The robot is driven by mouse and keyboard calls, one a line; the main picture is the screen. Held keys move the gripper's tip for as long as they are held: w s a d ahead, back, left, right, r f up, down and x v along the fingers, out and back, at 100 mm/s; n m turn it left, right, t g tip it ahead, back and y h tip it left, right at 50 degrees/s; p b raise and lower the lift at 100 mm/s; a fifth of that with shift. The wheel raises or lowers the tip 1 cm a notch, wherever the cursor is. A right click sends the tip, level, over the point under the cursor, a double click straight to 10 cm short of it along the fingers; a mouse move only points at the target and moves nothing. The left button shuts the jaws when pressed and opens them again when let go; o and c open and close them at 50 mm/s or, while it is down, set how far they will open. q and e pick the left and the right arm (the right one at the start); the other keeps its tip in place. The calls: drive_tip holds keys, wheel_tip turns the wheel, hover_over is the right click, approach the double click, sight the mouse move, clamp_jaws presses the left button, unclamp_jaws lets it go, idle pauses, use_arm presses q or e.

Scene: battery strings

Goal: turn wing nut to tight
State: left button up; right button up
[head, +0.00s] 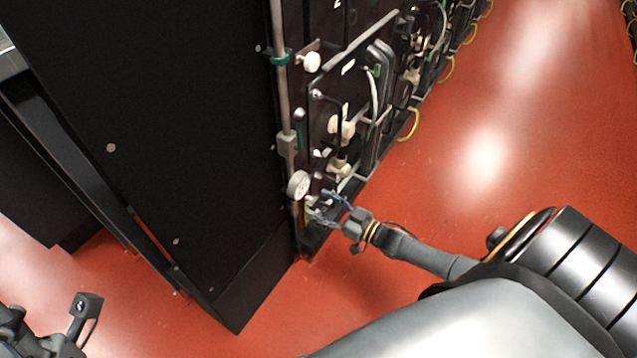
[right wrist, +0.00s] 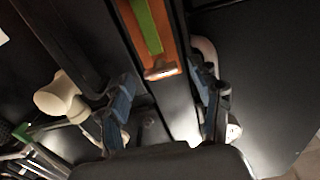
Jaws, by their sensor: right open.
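My right gripper (head: 330,204) is at the lower front corner of the black battery rack (head: 180,120). In the right wrist view its two blue-padded fingers (right wrist: 165,88) are spread apart with nothing held between them. An orange and green strip (right wrist: 150,30) runs down toward the gap, with a small pale metallic piece (right wrist: 163,71) at its lower end. This piece may be the wing nut, but its shape is too unclear to be sure. It looks clear of both fingers. In the head view, I cannot make out the wing nut near the fingers. Part of my left arm shows lower left; its fingers cannot be made out.
A cream knob (right wrist: 60,97) is left of the fingers in the right wrist view. A round white disc (head: 299,184) and a vertical pipe (head: 281,90) are on the rack's edge above the gripper. The red floor (head: 480,130) to the right is clear.

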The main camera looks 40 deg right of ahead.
drive_tip(key=v, duration=1)
drive_tip(key=shift+s+d, duration=0.15)
drive_tip(key=shift+s, duration=0.1)
